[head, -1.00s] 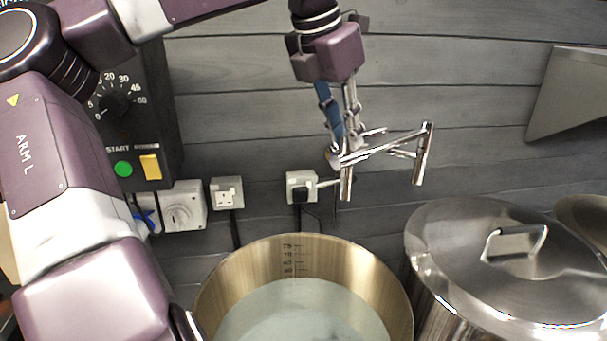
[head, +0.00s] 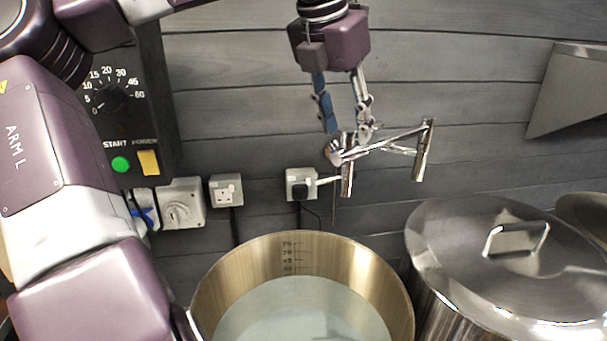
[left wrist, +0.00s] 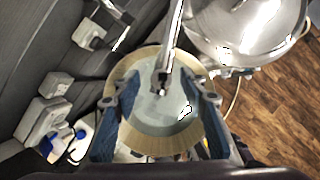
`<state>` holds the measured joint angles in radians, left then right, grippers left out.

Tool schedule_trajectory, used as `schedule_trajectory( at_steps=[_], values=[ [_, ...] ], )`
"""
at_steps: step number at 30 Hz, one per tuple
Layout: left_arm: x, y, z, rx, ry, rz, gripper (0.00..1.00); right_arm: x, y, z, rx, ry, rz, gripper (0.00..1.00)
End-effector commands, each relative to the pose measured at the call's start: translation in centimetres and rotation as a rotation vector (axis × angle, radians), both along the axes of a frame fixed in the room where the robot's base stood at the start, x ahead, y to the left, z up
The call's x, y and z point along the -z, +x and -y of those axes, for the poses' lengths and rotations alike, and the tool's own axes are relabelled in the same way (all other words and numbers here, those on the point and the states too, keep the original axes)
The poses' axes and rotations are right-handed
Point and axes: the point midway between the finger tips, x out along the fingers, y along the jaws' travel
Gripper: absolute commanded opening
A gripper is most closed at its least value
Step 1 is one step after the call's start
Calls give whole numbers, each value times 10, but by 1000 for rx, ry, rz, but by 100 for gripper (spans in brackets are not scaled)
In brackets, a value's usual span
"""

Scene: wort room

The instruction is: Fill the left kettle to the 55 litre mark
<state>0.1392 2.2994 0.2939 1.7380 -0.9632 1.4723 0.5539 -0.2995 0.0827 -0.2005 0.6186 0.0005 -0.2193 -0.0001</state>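The left kettle (head: 210,295), an open brass-toned pot, stands at the bottom centre and holds pale water (head: 300,315). Its inner scale (head: 289,256) shows small marks near the rim; the water surface lies just below the lowest marks I can make out. A chrome tap (head: 395,149) with two downward ends is above and behind the pot. My left gripper (head: 348,140) is open at the tap's left part. In the left wrist view its blue-padded fingers (left wrist: 160,115) are apart, with a chrome bar (left wrist: 171,45) between them and the pot's water below. I cannot tell whether water runs.
A lidded steel pot (head: 470,265) stands close on the right. A black control box (head: 125,110) with a dial, green button and yellow switch is on the left wall, with sockets (head: 227,190) beside it. A sloped metal panel (head: 570,90) is at upper right.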

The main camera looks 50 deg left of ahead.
Motion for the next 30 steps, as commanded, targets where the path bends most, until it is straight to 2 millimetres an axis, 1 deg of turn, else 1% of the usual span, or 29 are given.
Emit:
schedule_trajectory(
  at_steps=[5,9,12,15,18,21,30],
  values=[
    [-30,-11,3,-1,2,5,40,0,0,-2,1,1,1,27],
    [-59,-22,5,-2,2,3,40,0,0,-2,1,2,1,27],
    [-77,-30,7,-2,1,3,40,0,0,-2,1,2,1,27],
    [-90,-35,8,-1,1,1,40,0,0,-2,1,2,1,27],
    [-99,-39,9,-1,0,-1,40,0,0,-2,1,2,1,27],
    [-103,-41,10,0,0,-1,40,0,0,-2,1,2,1,27],
    [-104,-42,10,1,0,-1,40,0,0,-2,1,3,0,27]
  ],
)
